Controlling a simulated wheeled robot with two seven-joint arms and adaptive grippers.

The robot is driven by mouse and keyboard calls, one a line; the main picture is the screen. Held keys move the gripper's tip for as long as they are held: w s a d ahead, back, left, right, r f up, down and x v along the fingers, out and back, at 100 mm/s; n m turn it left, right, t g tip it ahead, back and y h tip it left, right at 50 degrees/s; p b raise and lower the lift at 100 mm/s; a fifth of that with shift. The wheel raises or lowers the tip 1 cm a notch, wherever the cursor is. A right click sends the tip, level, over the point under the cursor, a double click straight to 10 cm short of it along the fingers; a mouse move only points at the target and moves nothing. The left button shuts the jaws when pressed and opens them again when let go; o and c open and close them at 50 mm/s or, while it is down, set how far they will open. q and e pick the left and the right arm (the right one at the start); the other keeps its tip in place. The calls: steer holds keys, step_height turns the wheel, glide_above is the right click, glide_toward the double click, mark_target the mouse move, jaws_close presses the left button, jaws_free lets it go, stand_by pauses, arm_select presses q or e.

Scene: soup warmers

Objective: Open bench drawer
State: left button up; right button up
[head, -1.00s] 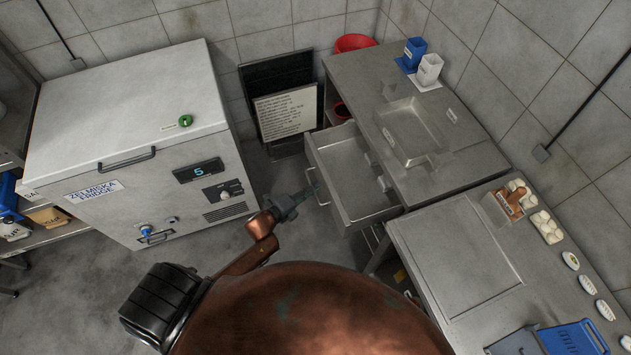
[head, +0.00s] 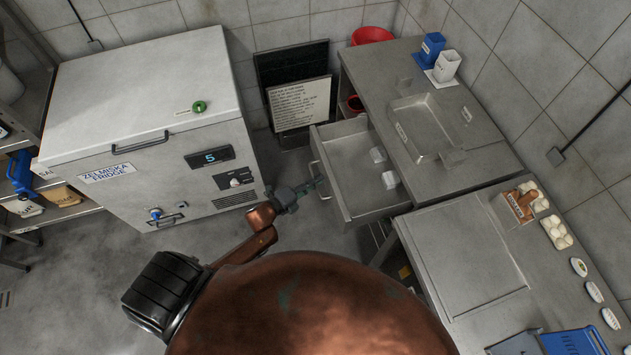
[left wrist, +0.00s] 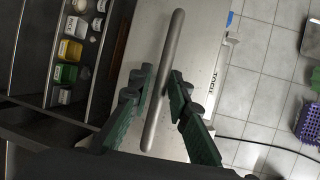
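The bench drawer (head: 358,205) is pulled well out of the steel bench (head: 440,160) in the head view, with a few small white items inside. Its bar handle (head: 317,182) is on the drawer front. My left gripper (head: 318,182) is at this handle. In the left wrist view the grey handle (left wrist: 168,60) runs between the two green fingers of my left gripper (left wrist: 162,90), which are closed in close around it. The drawer front (left wrist: 203,45) shows behind the handle. My right gripper is not in view.
A white fridge (head: 150,130) stands at the left. A dark board with a sign (head: 298,105) leans against the wall between fridge and bench. A second steel counter (head: 465,265) adjoins the bench at the lower right. Open floor lies between fridge and drawer.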

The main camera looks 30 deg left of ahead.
arm_select(q)
steer(key=v, duration=1.2)
stand_by(0.3)
steer(key=s+a+f+n+g+y, duration=0.25)
steer(key=s+f+n, duration=0.2)
steer(key=f, duration=0.55)
steer(key=s+a+f+n+g+y, duration=0.2)
steer(key=s+a+f+n, duration=0.3)
steer(key=f, duration=0.5)
steer(key=s+a+f+n+g+y, duration=0.2)
steer(key=s+f+n, duration=0.3)
steer(key=f, duration=0.5)
steer(key=s+d+f+n+g, duration=0.2)
steer(key=s+f, duration=0.3)
steer(key=s, duration=0.4)
steer(key=s+d+f+n+g, duration=0.2)
steer(key=s+f, duration=0.3)
steer(key=s, duration=0.5)
steer(key=s+d+f+n+g, duration=0.2)
steer(key=s+f+n+g, duration=0.1)
steer(key=s, duration=0.7)
step_height(320, 180, down, 2)
steer(key=shift+f+n, duration=0.1)
steer(key=shift+n, duration=0.35)
